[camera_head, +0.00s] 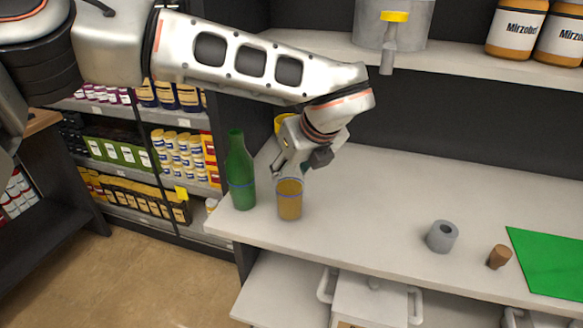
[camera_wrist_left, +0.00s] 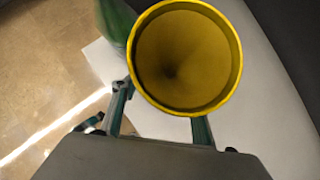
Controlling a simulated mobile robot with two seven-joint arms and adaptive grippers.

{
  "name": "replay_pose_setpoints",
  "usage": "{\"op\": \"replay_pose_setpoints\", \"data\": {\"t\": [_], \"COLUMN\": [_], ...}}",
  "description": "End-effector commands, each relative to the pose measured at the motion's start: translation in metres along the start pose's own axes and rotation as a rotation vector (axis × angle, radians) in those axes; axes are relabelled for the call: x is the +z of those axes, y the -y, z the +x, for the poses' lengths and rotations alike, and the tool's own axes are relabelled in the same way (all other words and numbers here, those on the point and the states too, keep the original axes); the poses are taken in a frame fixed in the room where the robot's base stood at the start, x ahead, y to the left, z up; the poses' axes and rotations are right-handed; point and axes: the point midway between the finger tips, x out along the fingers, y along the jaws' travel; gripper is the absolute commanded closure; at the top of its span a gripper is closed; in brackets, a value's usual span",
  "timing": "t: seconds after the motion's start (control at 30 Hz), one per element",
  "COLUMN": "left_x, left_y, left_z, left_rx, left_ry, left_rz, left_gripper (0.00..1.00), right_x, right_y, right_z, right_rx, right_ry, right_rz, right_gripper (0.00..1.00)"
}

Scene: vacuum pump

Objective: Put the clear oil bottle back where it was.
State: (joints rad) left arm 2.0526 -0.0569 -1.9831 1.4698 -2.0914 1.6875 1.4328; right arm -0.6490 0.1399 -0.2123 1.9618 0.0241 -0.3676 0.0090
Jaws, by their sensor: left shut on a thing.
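The clear oil bottle (camera_head: 290,202), with amber oil in it, is upright at the left end of the white counter. I cannot tell whether its base touches the counter. My left gripper (camera_head: 291,165) is shut around its upper part, which the fingers hide. A yellow funnel (camera_head: 282,124) shows just above and behind the gripper, apparently in the bottle's neck. In the left wrist view the funnel (camera_wrist_left: 185,60) fills the middle, hiding the bottle and the fingertips. A green bottle (camera_head: 240,175) stands just left of the clear one. My right gripper is not in view.
The counter (camera_head: 370,200) is clear right of the bottles up to a grey hollow cylinder (camera_head: 442,236), a brown cork (camera_head: 499,256) and a green mat (camera_head: 552,262). A shelf (camera_head: 480,62) with jars (camera_head: 516,28) runs above. The counter's left edge is close to the green bottle.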

Motion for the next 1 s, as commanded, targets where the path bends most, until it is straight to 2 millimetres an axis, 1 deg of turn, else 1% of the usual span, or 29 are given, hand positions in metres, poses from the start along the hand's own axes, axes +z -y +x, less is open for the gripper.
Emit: {"op": "replay_pose_setpoints", "data": {"t": [0.2, 0.37, 0.4, 0.43, 0.47, 0.77, 0.87, 0.9, 0.97, 1.0], "left_x": [0.001, -0.001, -0.001, -0.001, -0.001, 0.000, 0.001, 0.002, 0.001, 0.002], "left_y": [0.001, 0.001, 0.000, 0.000, 0.000, 0.000, 0.000, 0.000, 0.001, 0.001], "left_z": [-0.001, 0.002, 0.002, 0.002, 0.001, 0.001, -0.001, -0.003, -0.010, -0.016], "left_rx": [-0.002, -0.002, -0.001, -0.001, -0.001, -0.001, -0.001, -0.001, -0.003, -0.003], "left_ry": [0.003, 0.002, 0.001, 0.001, 0.001, 0.001, 0.001, 0.002, 0.003, 0.004], "left_rz": [-0.001, -0.001, -0.001, -0.001, -0.001, -0.001, -0.001, -0.001, -0.002, -0.002], "left_gripper": [1.00, 1.00, 0.49, 0.41, 0.40, 0.40, 0.40, 0.40, 0.40, 0.40], "right_x": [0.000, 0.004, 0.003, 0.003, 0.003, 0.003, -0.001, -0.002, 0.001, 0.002], "right_y": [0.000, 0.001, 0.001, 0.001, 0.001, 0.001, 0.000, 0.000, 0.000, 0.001], "right_z": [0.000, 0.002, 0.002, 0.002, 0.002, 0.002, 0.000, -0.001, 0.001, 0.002], "right_rx": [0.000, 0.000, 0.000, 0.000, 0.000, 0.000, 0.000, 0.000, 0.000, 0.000], "right_ry": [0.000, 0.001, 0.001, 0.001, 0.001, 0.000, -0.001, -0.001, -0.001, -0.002], "right_rz": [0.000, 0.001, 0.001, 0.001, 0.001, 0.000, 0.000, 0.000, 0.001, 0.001], "right_gripper": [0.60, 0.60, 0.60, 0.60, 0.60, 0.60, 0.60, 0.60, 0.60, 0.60]}}
